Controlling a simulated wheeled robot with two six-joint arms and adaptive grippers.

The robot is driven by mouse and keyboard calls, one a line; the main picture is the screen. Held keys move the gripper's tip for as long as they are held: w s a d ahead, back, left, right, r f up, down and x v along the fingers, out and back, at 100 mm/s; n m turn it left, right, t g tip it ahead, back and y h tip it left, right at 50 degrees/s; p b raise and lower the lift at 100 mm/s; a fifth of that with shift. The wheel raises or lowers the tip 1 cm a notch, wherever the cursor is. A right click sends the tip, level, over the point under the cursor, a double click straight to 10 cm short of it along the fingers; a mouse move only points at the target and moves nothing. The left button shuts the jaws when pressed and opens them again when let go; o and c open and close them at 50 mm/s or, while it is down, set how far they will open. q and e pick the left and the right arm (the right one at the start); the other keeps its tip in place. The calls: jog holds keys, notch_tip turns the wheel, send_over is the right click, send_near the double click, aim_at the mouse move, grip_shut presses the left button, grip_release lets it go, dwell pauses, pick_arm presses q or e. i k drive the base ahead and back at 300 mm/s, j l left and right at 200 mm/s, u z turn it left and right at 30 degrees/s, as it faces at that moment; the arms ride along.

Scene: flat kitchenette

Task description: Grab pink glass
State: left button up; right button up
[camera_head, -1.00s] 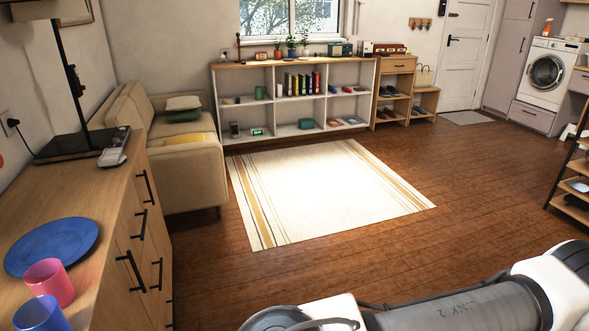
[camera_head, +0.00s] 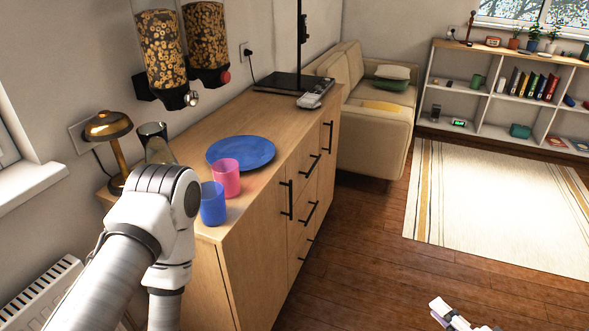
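The pink glass (camera_head: 226,178) stands upright on the wooden sideboard (camera_head: 262,200), near its front edge. A blue glass (camera_head: 213,204) stands just in front of it, and a blue plate (camera_head: 240,153) lies just behind it. My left arm reaches up from the lower left, and its joint is just left of the blue glass. My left gripper is not in view. Part of my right gripper (camera_head: 452,315) shows low at the bottom right, over the floor and far from the pink glass. Its fingers are too small and cut off to tell open from shut.
A brass lamp (camera_head: 110,135), a dark glass (camera_head: 152,131) and cereal dispensers (camera_head: 162,55) are left of the plate. A black stand (camera_head: 290,82) with a phone is at the sideboard's far end. A sofa (camera_head: 372,135) and rug (camera_head: 490,195) lie beyond; the wooden floor is clear.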

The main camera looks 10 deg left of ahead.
aim_at(226, 171)
jog(key=k+l+u, duration=0.1)
jog(key=u, duration=0.65)
